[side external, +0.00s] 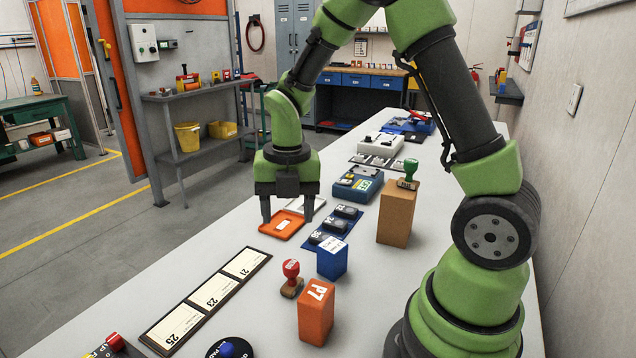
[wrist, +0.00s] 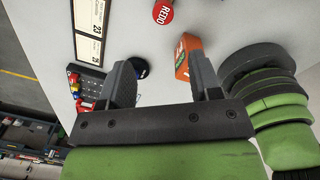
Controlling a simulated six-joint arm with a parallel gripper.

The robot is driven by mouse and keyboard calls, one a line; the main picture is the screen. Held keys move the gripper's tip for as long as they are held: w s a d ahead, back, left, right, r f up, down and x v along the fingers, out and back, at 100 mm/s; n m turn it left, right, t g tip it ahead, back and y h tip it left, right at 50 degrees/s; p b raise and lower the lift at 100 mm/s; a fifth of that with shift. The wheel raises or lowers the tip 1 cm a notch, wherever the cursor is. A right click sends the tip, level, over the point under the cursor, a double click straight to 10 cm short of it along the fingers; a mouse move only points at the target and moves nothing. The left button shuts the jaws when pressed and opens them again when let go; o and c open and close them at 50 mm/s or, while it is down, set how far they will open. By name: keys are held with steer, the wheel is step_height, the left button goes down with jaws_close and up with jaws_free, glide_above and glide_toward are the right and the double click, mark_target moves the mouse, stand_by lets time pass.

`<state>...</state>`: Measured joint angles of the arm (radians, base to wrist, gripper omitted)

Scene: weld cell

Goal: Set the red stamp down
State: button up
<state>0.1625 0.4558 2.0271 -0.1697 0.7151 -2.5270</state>
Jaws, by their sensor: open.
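The red stamp (side external: 291,268) stands upright on the grey table, beside the orange P7 block (side external: 316,312) and not on top of it. In the wrist view its round red top (wrist: 163,12) reads REDO, at the upper edge, with the P7 block (wrist: 184,62) below and right of it. My gripper (side external: 287,218) is open with nothing between its fingers. It is farther down the table than the stamp, above the area of the orange tray (side external: 281,225). In the wrist view the open fingers (wrist: 164,80) are apart from the stamp.
A blue block (side external: 332,260) and a tall brown block (side external: 396,215) with a green stamp (side external: 408,172) on top stand to the right. A card strip (side external: 213,293) lies at the left, and a round dark pad with a blue knob (side external: 228,349) at the front.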

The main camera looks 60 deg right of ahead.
steer(key=s+a+r+m+t, duration=0.2)
steer(key=s+r+m, duration=0.2)
steer(key=m, duration=0.5)
steer(key=s+a+r+m+t+y, duration=0.1)
steer(key=s+r+m, duration=0.4)
steer(key=m, duration=0.5)
steer(key=s+a+r+m+t+y, duration=0.1)
steer(key=s+a+r+m+t, duration=0.2)
steer(key=m, duration=0.7)
step_height(320, 180, up, 3)
steer(key=shift+s+a+r+t, duration=0.1)
steer(key=shift+s+a+t, duration=0.2)
steer(key=shift+s+a, duration=0.5)
